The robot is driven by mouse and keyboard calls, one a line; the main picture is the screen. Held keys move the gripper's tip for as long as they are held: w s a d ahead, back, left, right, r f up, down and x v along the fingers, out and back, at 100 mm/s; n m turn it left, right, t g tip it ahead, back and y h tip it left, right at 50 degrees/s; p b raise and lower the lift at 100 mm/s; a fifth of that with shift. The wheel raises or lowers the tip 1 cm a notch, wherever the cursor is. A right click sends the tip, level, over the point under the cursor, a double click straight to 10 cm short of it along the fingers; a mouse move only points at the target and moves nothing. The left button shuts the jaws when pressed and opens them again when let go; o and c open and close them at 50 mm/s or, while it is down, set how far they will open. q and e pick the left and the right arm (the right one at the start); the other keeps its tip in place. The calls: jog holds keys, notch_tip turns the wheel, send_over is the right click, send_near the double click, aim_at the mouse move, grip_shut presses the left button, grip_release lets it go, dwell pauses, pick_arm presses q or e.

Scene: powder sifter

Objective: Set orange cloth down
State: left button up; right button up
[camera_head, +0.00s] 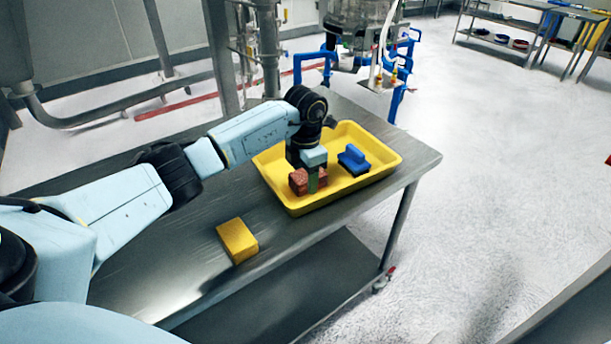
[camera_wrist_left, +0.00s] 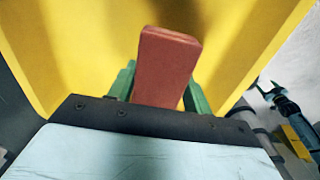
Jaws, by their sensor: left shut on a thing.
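The orange cloth (camera_head: 299,182) looks like a folded, reddish block. My left gripper (camera_head: 313,179), with green fingers, is shut on it, inside the yellow tray's outline at the near left part. In the left wrist view the cloth (camera_wrist_left: 168,65) stands between the two green fingers, with the yellow tray (camera_wrist_left: 235,50) behind it. I cannot tell whether the cloth touches the tray floor. The yellow tray (camera_head: 385,166) rests on the steel table.
A blue brush-like thing (camera_head: 353,160) lies in the tray, right of the cloth. A yellow block (camera_head: 238,241) lies on the steel table (camera_head: 185,265), left of the tray. The table top around that block is clear. Pipes and machinery (camera_head: 365,30) stand behind the table.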

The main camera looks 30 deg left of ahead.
aim_at(305, 174)
pick_arm(q)
jog(key=shift+f, duration=0.15)
jog(key=o, duration=0.9)
jog(key=shift+o, duration=0.2)
jog(key=shift+r, duration=0.6)
notch_tip(305, 174, up, 11)
jog(key=shift+r+p, duration=0.15)
jog(key=shift+p, duration=0.15)
